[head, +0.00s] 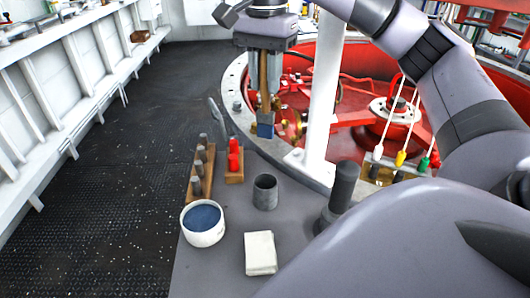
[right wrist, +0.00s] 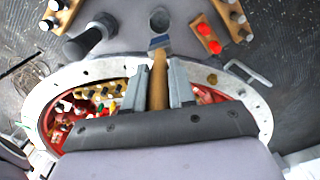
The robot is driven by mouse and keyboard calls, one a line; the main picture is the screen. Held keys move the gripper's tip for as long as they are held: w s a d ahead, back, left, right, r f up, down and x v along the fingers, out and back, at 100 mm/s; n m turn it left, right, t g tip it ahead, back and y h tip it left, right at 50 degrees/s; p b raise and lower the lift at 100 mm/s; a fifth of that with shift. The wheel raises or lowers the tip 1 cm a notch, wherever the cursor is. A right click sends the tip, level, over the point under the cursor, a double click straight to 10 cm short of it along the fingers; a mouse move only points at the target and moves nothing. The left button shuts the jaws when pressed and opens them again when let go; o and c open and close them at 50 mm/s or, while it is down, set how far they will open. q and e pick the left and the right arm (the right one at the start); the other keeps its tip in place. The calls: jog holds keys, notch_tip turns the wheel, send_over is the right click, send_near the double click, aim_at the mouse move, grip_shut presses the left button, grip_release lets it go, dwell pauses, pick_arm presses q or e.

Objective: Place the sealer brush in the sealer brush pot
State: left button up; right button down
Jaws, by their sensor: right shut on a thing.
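My right gripper (head: 267,90) is shut on the wooden handle of the sealer brush (head: 265,128). The brush hangs bristles down, with a blue-grey head, above the far part of the grey table. A grey open cylinder, which looks like the sealer brush pot (head: 265,192), stands upright on the table, nearer than the brush and apart from it. In the right wrist view the brush (right wrist: 159,78) sits between the fingers (right wrist: 162,90), and its head points toward the pot (right wrist: 160,20). The pot looks empty in the head view. My left gripper is not in view.
A white bowl with blue contents (head: 203,235) stands left of the pot, a white folded block (head: 260,253) in front. Wooden racks (head: 203,175) with dark and red pieces stand behind left. A dark upright cylinder (head: 343,187) and white post (head: 323,90) stand right.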

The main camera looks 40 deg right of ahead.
aim_at(265, 138)
notch_tip(265, 138, down, 14)
jog(key=b, duration=0.6)
jog(key=shift+f+b, duration=0.1)
jog(key=shift+b, duration=0.2)
jog(key=shift+f, duration=2.8)
jog(key=c, duration=0.9)
grip_release()
jog(key=shift+c, duration=0.2)
